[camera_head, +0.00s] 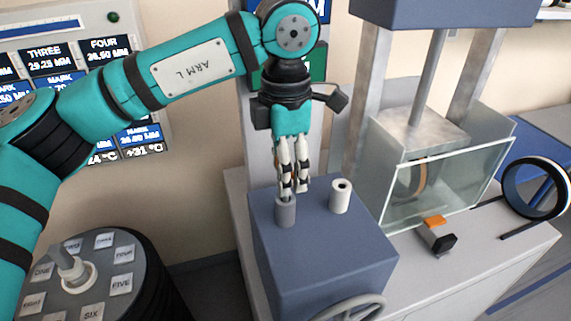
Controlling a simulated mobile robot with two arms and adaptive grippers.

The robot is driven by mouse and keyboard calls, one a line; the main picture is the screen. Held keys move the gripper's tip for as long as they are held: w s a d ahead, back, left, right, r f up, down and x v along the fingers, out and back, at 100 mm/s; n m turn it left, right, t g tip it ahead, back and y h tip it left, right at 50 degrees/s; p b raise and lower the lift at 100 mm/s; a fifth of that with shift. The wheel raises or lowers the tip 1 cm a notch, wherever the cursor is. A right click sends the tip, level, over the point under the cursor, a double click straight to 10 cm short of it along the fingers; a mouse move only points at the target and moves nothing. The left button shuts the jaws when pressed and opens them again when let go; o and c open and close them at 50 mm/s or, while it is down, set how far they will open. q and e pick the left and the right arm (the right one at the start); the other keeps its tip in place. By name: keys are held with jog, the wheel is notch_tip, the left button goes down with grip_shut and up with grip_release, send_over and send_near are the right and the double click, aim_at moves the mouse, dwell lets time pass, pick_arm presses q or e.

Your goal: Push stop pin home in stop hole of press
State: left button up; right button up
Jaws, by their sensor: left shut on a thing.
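My left gripper (294,191) points straight down over the blue-grey block (322,262) beside the press (425,127). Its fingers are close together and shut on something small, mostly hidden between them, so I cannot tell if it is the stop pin. The fingertips are at the top of a short grey cylinder (286,213) standing on the block. The left finger overlaps its rim; I cannot tell if they touch. A white cylinder (340,197) with a dark hole in its top stands to the right. I cannot make out the stop hole. My right gripper is not in view.
A glass guard (443,187) encloses the press's lower front. A small orange and black part (437,235) lies before it. A handwheel (350,308) is on the block's front. A round numbered dial (88,295) stands lower left. A black ring (536,188) is at right.

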pick_arm(q)
jog(key=shift+f+b, duration=0.5)
jog(key=shift+f, duration=0.2)
jog(key=shift+f+b, duration=1.2)
jog(key=shift+f, duration=0.35)
jog(key=o, duration=1.2)
jog(key=shift+o, duration=0.2)
jog(key=shift+r, duration=0.2)
notch_tip(320, 180, up, 12)
jog(key=shift+f, duration=0.15)
